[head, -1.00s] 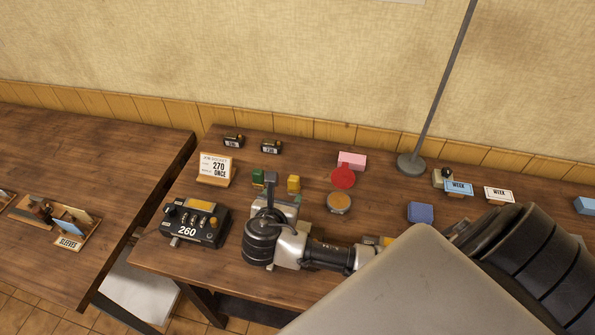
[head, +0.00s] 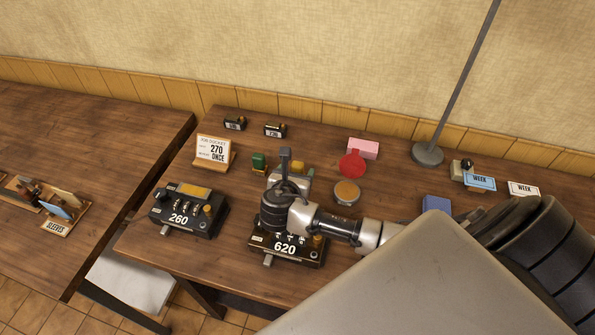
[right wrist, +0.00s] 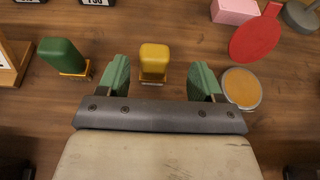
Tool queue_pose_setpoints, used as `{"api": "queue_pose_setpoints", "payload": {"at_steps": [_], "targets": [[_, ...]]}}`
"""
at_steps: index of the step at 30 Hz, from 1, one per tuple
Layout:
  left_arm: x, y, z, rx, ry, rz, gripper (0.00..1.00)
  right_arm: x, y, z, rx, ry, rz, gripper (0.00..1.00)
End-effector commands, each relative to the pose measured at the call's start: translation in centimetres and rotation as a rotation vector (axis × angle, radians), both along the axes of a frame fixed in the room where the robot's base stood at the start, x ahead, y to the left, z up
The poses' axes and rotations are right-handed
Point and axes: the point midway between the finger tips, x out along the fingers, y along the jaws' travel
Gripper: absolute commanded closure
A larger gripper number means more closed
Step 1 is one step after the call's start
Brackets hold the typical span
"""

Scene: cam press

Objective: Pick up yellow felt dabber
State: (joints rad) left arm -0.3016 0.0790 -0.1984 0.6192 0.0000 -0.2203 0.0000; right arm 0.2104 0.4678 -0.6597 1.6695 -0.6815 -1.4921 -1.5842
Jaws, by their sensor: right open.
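The yellow felt dabber (right wrist: 154,60) stands on the table in the right wrist view, a yellow block on a small brownish base. It lies between and just ahead of the two green fingers of my right gripper (right wrist: 160,76). The fingers are apart, and nothing is held. In the head view the dabber (head: 297,167) is partly hidden behind my right gripper (head: 291,180). A green dabber (right wrist: 62,56) of like shape stands to its left. My left gripper is not in view.
A round tin (right wrist: 241,89) and a red disc (right wrist: 255,39) lie right of the dabber, near a pink block (head: 362,148). Black number devices reading 260 (head: 187,208) and 620 (head: 287,248) stand nearer the front edge. A ticket stand (head: 213,152) is at left.

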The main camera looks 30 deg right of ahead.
Motion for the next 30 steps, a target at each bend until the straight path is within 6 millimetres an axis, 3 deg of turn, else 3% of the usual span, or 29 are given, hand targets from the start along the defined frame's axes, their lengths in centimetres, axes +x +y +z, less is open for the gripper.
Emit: {"api": "queue_pose_setpoints", "payload": {"at_steps": [10, 20, 30], "targets": [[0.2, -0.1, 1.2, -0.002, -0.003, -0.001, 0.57, 3.3, -2.8, -1.2, -0.001, 0.0, -0.002, 0.34], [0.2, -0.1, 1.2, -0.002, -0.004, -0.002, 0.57, 3.7, -3.4, -1.6, 0.001, 0.0, 0.0, 0.34], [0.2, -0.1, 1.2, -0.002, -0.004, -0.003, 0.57, 3.7, -3.4, -1.6, 0.0, 0.0, 0.0, 0.86]]}}
